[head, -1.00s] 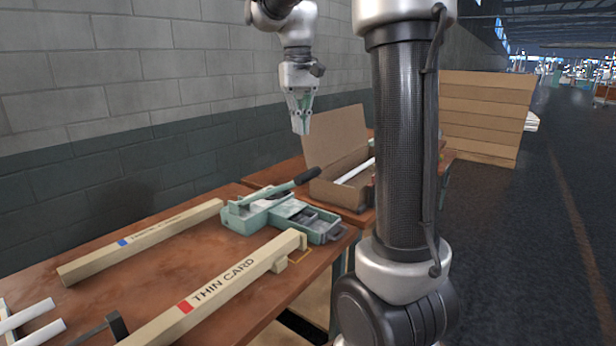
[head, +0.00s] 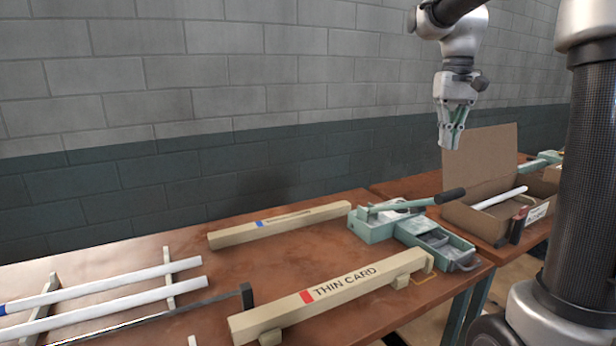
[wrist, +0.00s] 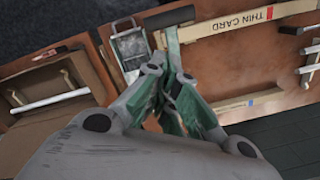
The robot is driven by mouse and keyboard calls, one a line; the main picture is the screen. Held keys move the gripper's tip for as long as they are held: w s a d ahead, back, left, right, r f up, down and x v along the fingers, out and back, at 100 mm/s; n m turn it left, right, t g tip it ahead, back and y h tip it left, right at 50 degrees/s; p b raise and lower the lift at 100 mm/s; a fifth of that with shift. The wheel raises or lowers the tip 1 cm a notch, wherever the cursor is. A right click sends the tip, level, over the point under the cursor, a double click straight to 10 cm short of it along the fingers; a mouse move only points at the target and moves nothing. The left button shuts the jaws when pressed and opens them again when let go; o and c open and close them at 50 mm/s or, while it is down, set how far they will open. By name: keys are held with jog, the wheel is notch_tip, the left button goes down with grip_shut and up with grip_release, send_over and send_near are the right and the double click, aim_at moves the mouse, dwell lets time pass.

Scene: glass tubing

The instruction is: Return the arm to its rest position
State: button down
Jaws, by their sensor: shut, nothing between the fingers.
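My gripper (head: 451,138) hangs from my arm at the upper right of the head view, fingers pointing down. It is shut and empty, in the air above the back of the tables, close to the open cardboard box (head: 478,165). In the wrist view my gripper (wrist: 172,122) shows with its fingers together over the bench. The green tool with a black-handled lever (head: 372,226) sits on the bench below and left of it.
Two wooden bars, one marked THIN CARD (head: 330,295) and one behind it (head: 280,225), lie on the bench (head: 200,235). White tubes (head: 105,283) rest on supports at left. The cardboard box holds a white tube (head: 500,198). A block wall (head: 250,90) stands behind.

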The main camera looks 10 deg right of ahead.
jog(key=s+a+f+t, duration=0.1)
jog(key=s+f, duration=0.2)
jog(key=s, duration=0.4)
jog(key=s+a+f+n+t, duration=0.1)
jog(key=s+f+t, duration=0.1)
jog(key=s, duration=0.4)
jog(key=s+a+f+n+t, duration=0.1)
jog(key=s+a+f+t, duration=0.1)
jog(key=s+f, duration=0.2)
jog(key=s, duration=0.3)
jog(key=shift+s+f, duration=0.15)
jog(key=shift+s, duration=0.2)
